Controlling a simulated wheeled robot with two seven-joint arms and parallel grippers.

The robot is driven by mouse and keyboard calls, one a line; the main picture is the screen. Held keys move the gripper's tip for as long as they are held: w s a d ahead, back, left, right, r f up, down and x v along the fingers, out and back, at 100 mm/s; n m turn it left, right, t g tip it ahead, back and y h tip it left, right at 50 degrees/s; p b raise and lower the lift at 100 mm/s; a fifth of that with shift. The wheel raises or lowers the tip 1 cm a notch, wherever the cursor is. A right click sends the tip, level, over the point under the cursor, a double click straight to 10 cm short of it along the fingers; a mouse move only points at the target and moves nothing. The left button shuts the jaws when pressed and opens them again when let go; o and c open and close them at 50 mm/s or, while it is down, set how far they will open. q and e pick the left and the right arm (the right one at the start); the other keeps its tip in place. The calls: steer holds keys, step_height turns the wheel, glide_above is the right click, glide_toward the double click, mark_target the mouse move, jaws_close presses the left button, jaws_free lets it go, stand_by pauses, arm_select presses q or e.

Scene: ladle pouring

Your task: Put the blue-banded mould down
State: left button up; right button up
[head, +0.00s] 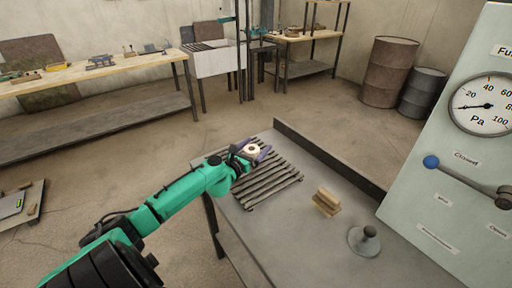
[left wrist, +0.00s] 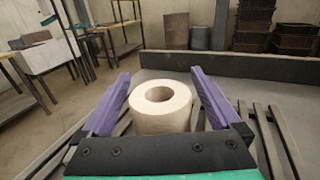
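A cream, round mould with a hole in its top (left wrist: 160,122) stands upright between the purple fingers of my left gripper (left wrist: 160,100). A narrow gap seems to show between it and each finger, so the gripper looks open around it. In the head view, the mould (head: 252,150) is at the far left end of the slatted metal rack (head: 272,187), with my left gripper (head: 249,153) around it. No blue band shows on the visible side. The mould's base is hidden, so I cannot tell how it rests. My right gripper is not in view.
The rack lies on a grey metal table (head: 300,225) with a raised dark back edge (head: 330,160). A small wooden block (head: 326,202) and a grey knobbed piece (head: 364,240) stand to the right. A panel with a gauge (head: 487,105) and blue-knobbed lever (head: 431,162) stands at right.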

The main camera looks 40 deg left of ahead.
arm_select(q)
steer(key=shift+s, duration=0.1)
steer(key=s, duration=0.8)
steer(key=s+d, duration=0.1)
steer(key=s, duration=0.3)
steer(key=shift+d+r+p, duration=0.1)
steer(key=shift+p, duration=0.2)
steer(key=shift+w, duration=0.1)
